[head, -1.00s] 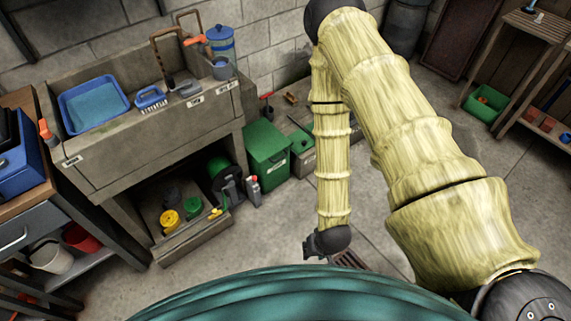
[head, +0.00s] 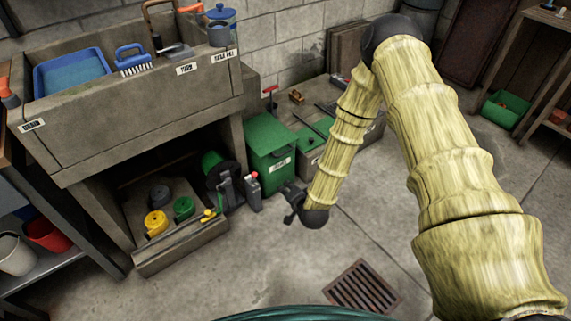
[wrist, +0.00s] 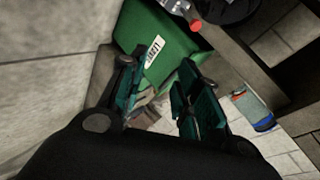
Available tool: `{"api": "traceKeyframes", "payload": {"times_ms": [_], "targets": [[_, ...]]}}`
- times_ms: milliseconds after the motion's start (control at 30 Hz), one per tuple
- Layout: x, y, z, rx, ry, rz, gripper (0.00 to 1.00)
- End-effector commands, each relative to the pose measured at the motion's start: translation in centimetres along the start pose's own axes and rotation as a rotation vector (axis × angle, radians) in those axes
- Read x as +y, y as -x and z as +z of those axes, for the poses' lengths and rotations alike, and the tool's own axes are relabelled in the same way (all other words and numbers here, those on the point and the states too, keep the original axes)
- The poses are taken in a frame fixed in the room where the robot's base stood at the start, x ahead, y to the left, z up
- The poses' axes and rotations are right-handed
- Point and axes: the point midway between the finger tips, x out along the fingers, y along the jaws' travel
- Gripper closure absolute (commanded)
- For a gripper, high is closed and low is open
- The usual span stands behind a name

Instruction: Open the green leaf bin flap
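The green leaf bin (head: 268,145) stands on the floor at the right end of the sink bench, with a white label on its front. Its green lid looks shut in the head view. In the wrist view the bin (wrist: 158,38) shows ahead of the fingers, its label tilted; the lid cannot be made out there. My gripper (head: 290,203) is low in front of the bin, a little below and right of it in the head view. In the wrist view my gripper (wrist: 158,68) has its two teal fingers apart, with nothing visibly held between them.
A grey bottle with a red cap (head: 253,190) and a hose reel (head: 222,180) stand just left of the bin. A low concrete ledge (head: 312,150) lies to its right. The concrete sink (head: 130,110) is at left. Open floor with a drain grate (head: 362,287) lies in front.

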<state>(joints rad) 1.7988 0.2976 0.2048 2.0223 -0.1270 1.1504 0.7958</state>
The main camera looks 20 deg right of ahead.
Motion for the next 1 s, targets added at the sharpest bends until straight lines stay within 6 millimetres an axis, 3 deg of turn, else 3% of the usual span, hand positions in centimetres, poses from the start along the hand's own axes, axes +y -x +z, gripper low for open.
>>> {"api": "traceKeyframes", "payload": {"times_ms": [33,100,400,600,833,1000], "targets": [[0.7,-2.1,-0.3,0.025,-0.036,-0.03,0.67],[0.4,-3.8,-1.2,0.058,-0.091,-0.073,0.67],[-1.0,-9.6,-5.5,0.175,-0.3,-0.256,0.67],[-1.8,-11.1,-7.3,0.211,-0.374,-0.327,0.67],[-2.3,-12.2,-8.0,0.219,-0.392,-0.345,0.67],[-2.9,-14.3,-8.6,0.22,-0.39,-0.347,0.67]]}}
